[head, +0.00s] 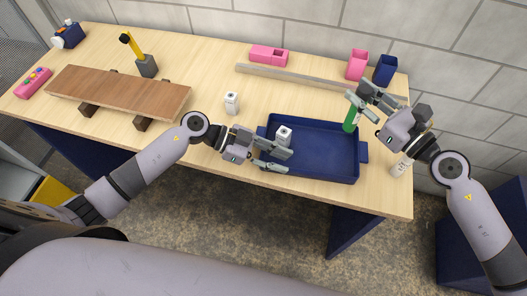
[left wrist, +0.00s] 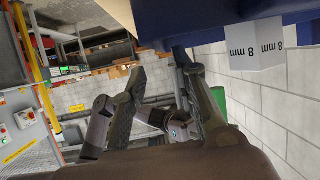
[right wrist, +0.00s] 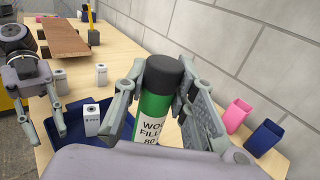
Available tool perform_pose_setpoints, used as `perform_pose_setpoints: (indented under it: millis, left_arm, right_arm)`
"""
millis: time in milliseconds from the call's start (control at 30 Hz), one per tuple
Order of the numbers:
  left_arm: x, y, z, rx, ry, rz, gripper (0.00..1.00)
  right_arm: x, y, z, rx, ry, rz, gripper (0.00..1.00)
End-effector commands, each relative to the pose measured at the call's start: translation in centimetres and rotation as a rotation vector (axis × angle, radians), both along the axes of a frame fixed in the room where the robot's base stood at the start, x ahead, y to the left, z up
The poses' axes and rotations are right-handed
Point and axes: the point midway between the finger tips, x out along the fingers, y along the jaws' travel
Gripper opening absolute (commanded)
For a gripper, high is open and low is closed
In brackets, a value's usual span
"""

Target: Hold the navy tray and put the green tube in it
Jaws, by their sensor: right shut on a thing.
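The navy tray (head: 318,170) lies on the table near its front edge, right of centre. A white block (head: 284,132) marked 8 mm stands in its left part; it also shows in the left wrist view (left wrist: 258,52). My left gripper (head: 285,160) is at the tray's front left, fingers apart, nothing visible between them. My right gripper (head: 360,106) is shut on the green tube (head: 350,121), which has a black cap and a white label in the right wrist view (right wrist: 152,110). The tube is upright at the tray's far right corner; its lower end's height is unclear.
A white block (head: 231,103) stands left of the tray, another white item (head: 400,166) at the right edge. A brown board (head: 118,93) rests on supports at left.

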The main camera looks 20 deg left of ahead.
Motion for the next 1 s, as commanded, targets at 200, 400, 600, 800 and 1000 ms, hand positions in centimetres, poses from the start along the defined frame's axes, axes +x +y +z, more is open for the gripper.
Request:
perform_pose_setpoints:
  millis: [200,400,600,800,1000]
  left_arm:
    - [0.3,-3.8,-1.4,-0.004,-0.001,-0.001,0.27]
    - [0.6,-5.6,-2.3,-0.002,-0.002,0.001,0.27]
    - [0.6,-6.1,-2.5,-0.002,-0.001,0.001,0.27]
    - [0.6,-6.1,-2.5,-0.001,-0.001,0.001,0.25]
    - [0.6,-6.1,-2.5,-0.001,-0.001,0.001,0.12]
  right_arm:
    - [0.0,0.0,0.0,0.001,-0.001,0.0,0.0]
    - [0.0,0.0,0.0,0.001,-0.001,0.0,0.0]
    - [0.0,0.0,0.1,0.001,-0.001,0.0,0.0]
    - [0.0,0.0,0.1,0.001,-0.001,0.0,0.0]
    - [0.0,0.0,0.1,0.001,-0.001,0.0,0.0]
